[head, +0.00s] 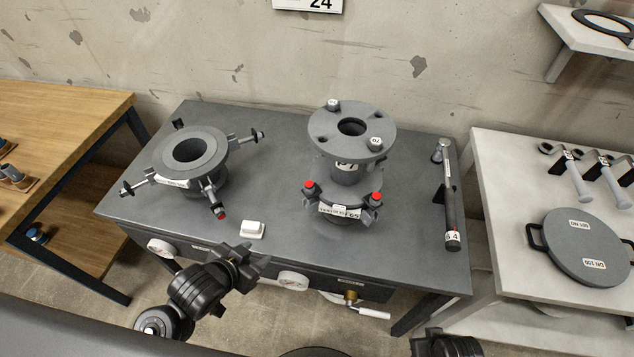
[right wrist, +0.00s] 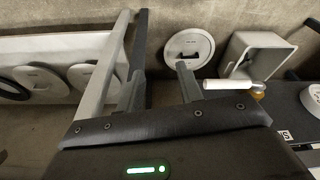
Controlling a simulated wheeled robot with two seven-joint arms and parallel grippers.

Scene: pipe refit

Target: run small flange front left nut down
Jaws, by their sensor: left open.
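Two grey flanged fittings stand on the dark bench. The left flange (head: 190,150) has several hinged bolts swung outward, one with a red end at its front. The right fitting (head: 351,128) has a round upper flange above a lower flange (head: 345,212), with red-topped bolts (head: 310,184) at its front left and front right (head: 376,196). I cannot read which one is the small flange. My left gripper (head: 248,262) is open and empty, in front of the bench edge, apart from both fittings. My right gripper (right wrist: 160,82) is open and empty in the right wrist view.
A small white block (head: 251,230) lies near the bench front. A dark rod-shaped tool (head: 451,200) lies at the bench's right. A brass valve with a white handle (head: 370,311) juts from the front.

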